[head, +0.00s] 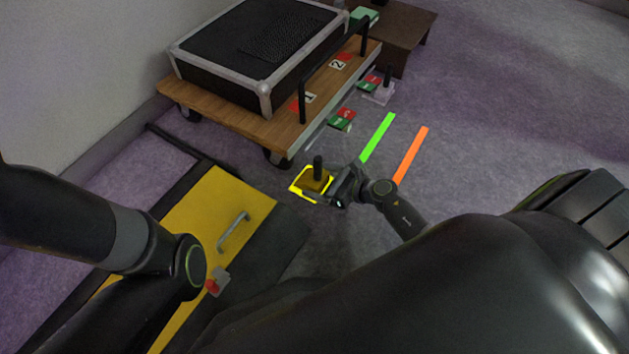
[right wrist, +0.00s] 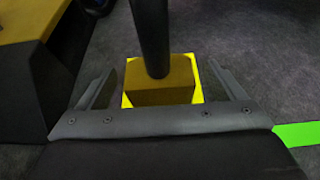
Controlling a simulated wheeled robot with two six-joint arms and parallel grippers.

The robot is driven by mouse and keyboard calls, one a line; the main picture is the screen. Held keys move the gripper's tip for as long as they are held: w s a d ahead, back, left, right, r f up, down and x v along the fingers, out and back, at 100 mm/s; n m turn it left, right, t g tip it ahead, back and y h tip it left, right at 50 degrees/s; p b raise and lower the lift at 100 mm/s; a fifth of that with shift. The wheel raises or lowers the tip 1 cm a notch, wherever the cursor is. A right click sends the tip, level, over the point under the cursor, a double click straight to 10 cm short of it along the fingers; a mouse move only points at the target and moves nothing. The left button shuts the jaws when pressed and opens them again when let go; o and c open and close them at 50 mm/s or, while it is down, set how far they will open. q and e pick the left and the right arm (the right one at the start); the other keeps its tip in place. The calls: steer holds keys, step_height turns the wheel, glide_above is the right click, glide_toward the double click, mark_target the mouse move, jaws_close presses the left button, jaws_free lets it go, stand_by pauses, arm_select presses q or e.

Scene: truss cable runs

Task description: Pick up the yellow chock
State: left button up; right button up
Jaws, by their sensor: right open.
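The yellow chock (head: 313,180) is a small block with a black upright post. It stands on a bright yellow square marking on the floor, near the front wheel of the wooden cart. My right gripper (head: 335,182) is just to the right of the chock in the head view. In the right wrist view the chock (right wrist: 160,82) sits centred between the two spread fingers of my right gripper (right wrist: 164,85), with gaps on both sides. The gripper is open and holds nothing. My left arm comes in from the left in the head view, but its fingers cannot be made out.
A wooden cart (head: 225,113) with a black case (head: 255,45) stands behind the chock. A yellow-topped cover with a handle (head: 235,230) lies at left. Green (head: 378,137) and orange (head: 411,153) floor strips lie to the right. Red-green cards (head: 341,120) lie beside the cart.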

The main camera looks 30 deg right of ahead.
mark_target(311, 170)
steer(key=b+x, duration=0.1)
steer(key=x, duration=0.1)
steer(key=shift+w+a+f, duration=0.15)
steer(key=shift+w, duration=0.05)
steer(key=c, duration=1.3)
